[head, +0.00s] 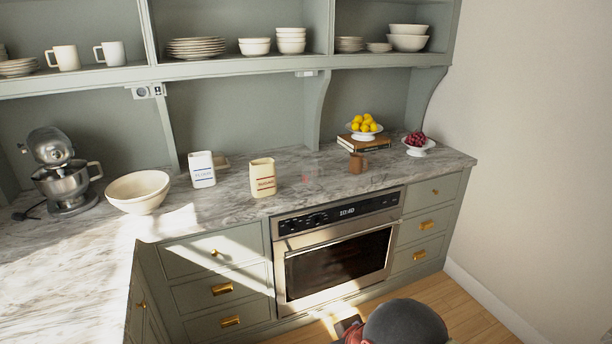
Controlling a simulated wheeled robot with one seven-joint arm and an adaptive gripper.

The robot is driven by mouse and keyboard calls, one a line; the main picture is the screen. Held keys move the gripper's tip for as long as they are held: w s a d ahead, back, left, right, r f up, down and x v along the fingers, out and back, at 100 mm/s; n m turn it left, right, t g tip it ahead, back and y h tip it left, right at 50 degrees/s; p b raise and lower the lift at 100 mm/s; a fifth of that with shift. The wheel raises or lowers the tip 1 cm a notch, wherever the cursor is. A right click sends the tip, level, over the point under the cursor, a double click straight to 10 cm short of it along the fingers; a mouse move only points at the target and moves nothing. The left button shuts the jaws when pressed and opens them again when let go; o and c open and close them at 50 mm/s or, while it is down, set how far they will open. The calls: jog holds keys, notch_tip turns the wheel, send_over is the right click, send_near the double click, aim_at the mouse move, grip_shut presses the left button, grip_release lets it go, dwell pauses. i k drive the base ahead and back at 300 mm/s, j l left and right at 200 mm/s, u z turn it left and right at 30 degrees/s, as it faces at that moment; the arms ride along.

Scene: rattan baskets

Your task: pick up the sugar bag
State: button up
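The sugar bag (262,178) is a cream, upright bag with red lettering. It stands on the grey marble counter (230,207), near the front edge and just left of the oven. It is well apart from my arm. I cannot make out my gripper's fingers in this view.
A white bag with blue lettering (202,170) stands left of the sugar bag, with a cream bowl (138,191) and a stand mixer (64,176) further left. A brown cup (358,163), books (361,144) and fruit stand to the right. The oven (336,262) is below.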

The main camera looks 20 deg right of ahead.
aim_at(263, 173)
jog(key=i+l+z, duration=0.1)
jog(key=i+z, duration=0.25)
jog(key=i, duration=0.25)
jog(key=i+z, duration=0.35)
jog(key=i, duration=0.2)
jog(key=i+j+z, duration=0.35)
jog(key=i, duration=0.2)
jog(key=l, duration=0.1)
